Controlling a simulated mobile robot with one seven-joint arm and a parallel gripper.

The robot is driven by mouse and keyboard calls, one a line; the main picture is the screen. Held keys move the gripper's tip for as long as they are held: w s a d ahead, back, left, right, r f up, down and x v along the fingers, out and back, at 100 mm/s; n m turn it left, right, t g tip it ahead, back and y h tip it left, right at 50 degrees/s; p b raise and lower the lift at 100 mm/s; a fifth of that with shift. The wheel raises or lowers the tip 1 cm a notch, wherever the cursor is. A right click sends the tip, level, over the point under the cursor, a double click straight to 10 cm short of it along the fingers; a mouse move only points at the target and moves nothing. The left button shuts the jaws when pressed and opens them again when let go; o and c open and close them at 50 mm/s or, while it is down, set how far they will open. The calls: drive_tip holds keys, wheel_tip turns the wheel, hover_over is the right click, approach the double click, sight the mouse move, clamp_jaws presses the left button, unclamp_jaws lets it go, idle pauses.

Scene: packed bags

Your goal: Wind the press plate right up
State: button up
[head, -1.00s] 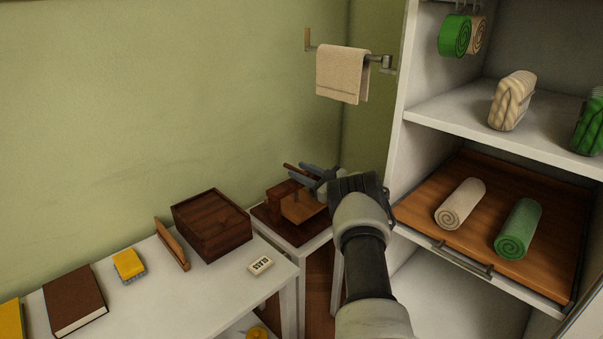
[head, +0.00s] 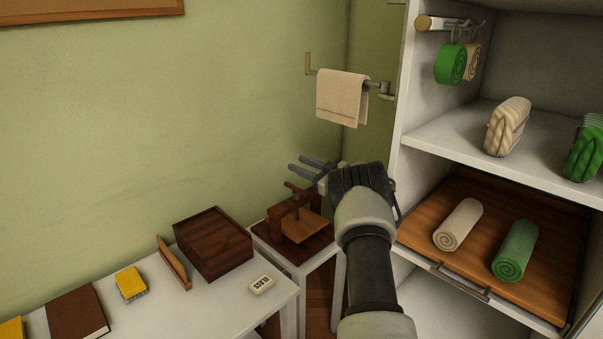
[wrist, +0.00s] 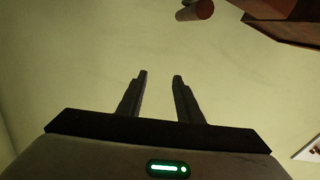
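A small dark wooden screw press (head: 277,222) stands on a low white table in the corner. Its lighter brown plate (head: 308,228) shows under the frame, below a dark vertical screw. The gap beneath the plate is too small to judge. A reddish-brown turning bar (head: 298,190) sits on top of the screw. My gripper (head: 296,162) is above and just behind the bar, apart from it, with its fingers pointing left toward the wall. In the wrist view the two fingers (wrist: 160,76) are spread with nothing between them. A brown rounded bar end (wrist: 198,10) shows at the top there.
A dark wooden box (head: 213,243) and a small white labelled block (head: 262,285) are on the white bench at left. A towel (head: 342,97) hangs on a wall rail above my gripper. A white cabinet (head: 398,150) with rolled towels stands close on the right.

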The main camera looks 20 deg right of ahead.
drive_tip(key=shift+w+r+h, duration=0.15)
drive_tip(key=shift+w+h, duration=0.1)
drive_tip(key=shift+h, duration=0.05)
drive_tip(key=c, duration=0.6)
drive_tip(key=w+m+h, duration=0.1)
drive_tip(key=w+a+r+h+p, duration=0.1)
drive_tip(key=shift+a+r+m+h, duration=0.1)
drive_tip(key=shift+m+h, duration=0.3)
clamp_jaws()
drive_tip(key=m+g+h+p, duration=0.3)
drive_tip(key=g+h+p, duration=0.1)
drive_tip(key=g+h, duration=0.45)
approach(296, 193)
drive_tip(key=s+a+r, duration=0.2)
drive_tip(key=s+a, duration=0.3)
drive_tip(key=s, duration=0.1)
drive_tip(key=w+d+f, duration=0.6)
drive_tip(key=w+d, duration=0.1)
drive_tip(key=shift+w+f+g+b, duration=0.15)
drive_tip(key=shift+f+g+b, duration=0.1)
drive_tip(key=shift+g+b, duration=0.2)
